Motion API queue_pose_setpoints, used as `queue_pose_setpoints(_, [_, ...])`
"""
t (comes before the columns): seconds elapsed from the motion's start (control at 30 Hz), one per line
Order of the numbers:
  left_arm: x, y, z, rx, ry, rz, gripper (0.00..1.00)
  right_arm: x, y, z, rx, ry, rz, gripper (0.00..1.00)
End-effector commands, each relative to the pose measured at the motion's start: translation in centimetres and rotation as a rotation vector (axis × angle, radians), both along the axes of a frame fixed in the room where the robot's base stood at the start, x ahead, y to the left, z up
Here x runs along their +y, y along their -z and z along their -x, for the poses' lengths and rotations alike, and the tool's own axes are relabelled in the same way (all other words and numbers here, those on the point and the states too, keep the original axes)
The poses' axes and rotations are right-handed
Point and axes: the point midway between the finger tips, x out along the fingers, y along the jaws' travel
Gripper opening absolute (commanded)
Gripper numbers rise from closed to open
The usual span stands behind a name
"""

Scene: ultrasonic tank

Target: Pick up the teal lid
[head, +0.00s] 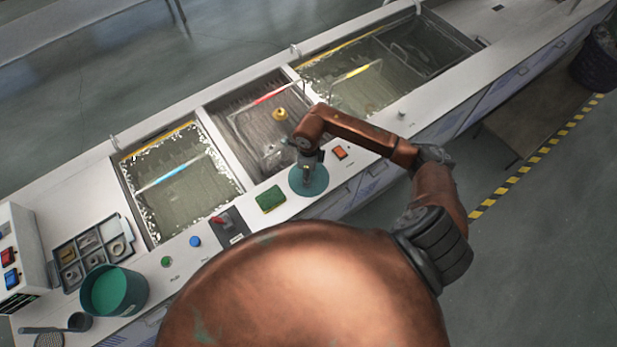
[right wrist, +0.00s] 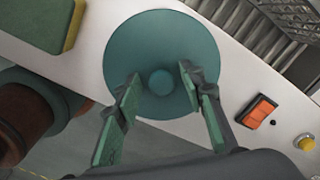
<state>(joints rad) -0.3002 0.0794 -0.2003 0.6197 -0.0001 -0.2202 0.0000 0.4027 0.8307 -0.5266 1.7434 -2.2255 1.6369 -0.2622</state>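The teal lid (head: 317,181) lies flat on the white counter edge in front of the middle tank. In the right wrist view the lid (right wrist: 140,50) is a round disc with a small round knob (right wrist: 161,82) at its middle. My right gripper (right wrist: 159,75) is open above the lid, with one finger on each side of the knob. Whether the fingers touch the lid I cannot tell. In the head view the right gripper (head: 307,175) hangs over the lid and hides part of it. My left gripper is not in view.
A green-topped sponge (head: 270,199) lies left of the lid; an orange switch (head: 340,152) is to its right. Tanks with baskets lie behind. A teal pot (head: 113,291), a divided tray (head: 91,252) and a ladle (head: 78,322) stand at the left.

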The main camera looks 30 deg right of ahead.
Motion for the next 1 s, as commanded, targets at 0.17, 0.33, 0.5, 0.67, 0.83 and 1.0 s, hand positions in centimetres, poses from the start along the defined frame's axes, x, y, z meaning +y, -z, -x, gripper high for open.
queue_pose_setpoints(0.17, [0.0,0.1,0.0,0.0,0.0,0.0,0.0,-0.2,0.4,0.1,0.003,0.003,0.007,0.14])
queue_pose_setpoints(0.33, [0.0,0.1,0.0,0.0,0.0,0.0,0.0,-0.3,0.5,0.2,0.004,0.003,0.009,0.03])
queue_pose_setpoints(0.5, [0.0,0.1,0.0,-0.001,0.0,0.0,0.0,-0.3,0.6,0.2,0.005,0.003,0.009,0.0])
queue_pose_setpoints(0.67, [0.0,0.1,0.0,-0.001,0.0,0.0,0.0,-0.3,0.7,0.3,0.008,0.003,0.009,0.0])
queue_pose_setpoints(0.83, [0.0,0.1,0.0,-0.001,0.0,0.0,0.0,-0.3,0.6,0.4,0.009,0.003,0.009,0.0])
queue_pose_setpoints(1.0, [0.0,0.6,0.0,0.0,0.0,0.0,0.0,-0.4,-0.6,0.2,0.006,0.003,0.01,0.0])
